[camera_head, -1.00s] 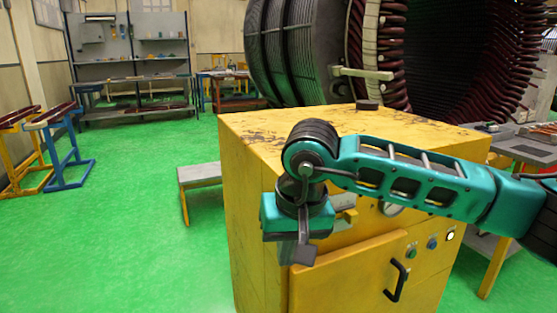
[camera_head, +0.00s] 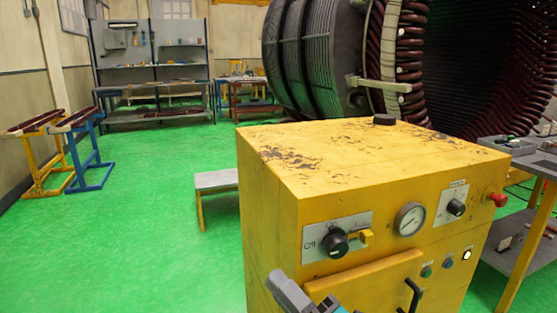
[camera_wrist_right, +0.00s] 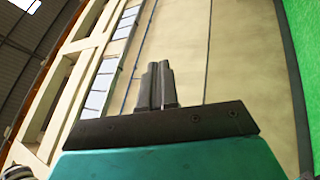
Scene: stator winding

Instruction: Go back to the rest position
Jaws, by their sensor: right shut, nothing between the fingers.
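My right gripper (camera_head: 284,285) shows at the bottom edge of the head view, in front of the yellow cabinet's face. Only its grey fingers and a bit of teal show there. In the right wrist view its two dark fingers (camera_wrist_right: 158,84) are together, with nothing between them. That view looks toward a pale wall and windows. My left gripper is in neither view.
A yellow cabinet (camera_head: 350,168) with a knob (camera_head: 334,243), a gauge (camera_head: 410,219) and a door handle stands close ahead. The large stator (camera_head: 310,55) is behind it. A table (camera_head: 540,165) stands at the right. Green floor is open at the left.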

